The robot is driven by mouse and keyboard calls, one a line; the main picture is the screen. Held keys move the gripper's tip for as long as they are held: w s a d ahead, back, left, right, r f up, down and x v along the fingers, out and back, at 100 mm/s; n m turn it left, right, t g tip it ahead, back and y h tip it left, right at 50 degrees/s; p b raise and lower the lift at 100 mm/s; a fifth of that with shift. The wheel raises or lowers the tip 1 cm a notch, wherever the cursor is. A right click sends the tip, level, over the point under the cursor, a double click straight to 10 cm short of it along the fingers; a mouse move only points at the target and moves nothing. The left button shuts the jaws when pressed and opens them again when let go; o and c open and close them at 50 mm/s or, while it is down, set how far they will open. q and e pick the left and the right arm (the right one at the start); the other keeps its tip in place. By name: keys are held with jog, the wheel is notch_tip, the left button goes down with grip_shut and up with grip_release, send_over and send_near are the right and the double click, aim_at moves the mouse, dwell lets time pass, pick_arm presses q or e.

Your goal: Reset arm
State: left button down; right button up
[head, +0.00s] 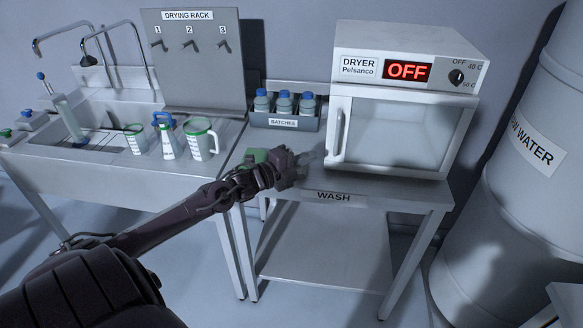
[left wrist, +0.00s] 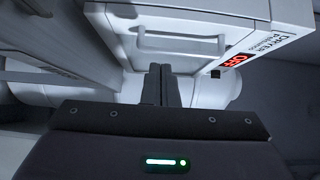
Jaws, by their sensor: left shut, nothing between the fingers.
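My left arm reaches in from the lower left in the head view. Its left gripper (head: 304,158) is over the wash table (head: 385,189), just left of the dryer's door handle. In the left wrist view the left gripper's dark fingers (left wrist: 160,84) are together with nothing between them. The white dryer (head: 395,129) stands on the table with its door closed and its display reading OFF. Its door and handle also show in the left wrist view (left wrist: 180,43). My right gripper is in neither view.
A grey BATCHES bin (head: 284,122) with several blue-capped bottles stands behind the gripper. Left are a sink (head: 95,143), green-rimmed jugs (head: 201,139) and an empty-hooked drying rack (head: 197,75). A large water barrel (head: 515,180) stands at the right. The front of the wash table is clear.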

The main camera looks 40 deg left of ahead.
pick_arm(q)
jog(key=v, duration=0.5)
jog(key=shift+s+d+r, duration=0.15)
jog(key=shift+d, duration=0.1)
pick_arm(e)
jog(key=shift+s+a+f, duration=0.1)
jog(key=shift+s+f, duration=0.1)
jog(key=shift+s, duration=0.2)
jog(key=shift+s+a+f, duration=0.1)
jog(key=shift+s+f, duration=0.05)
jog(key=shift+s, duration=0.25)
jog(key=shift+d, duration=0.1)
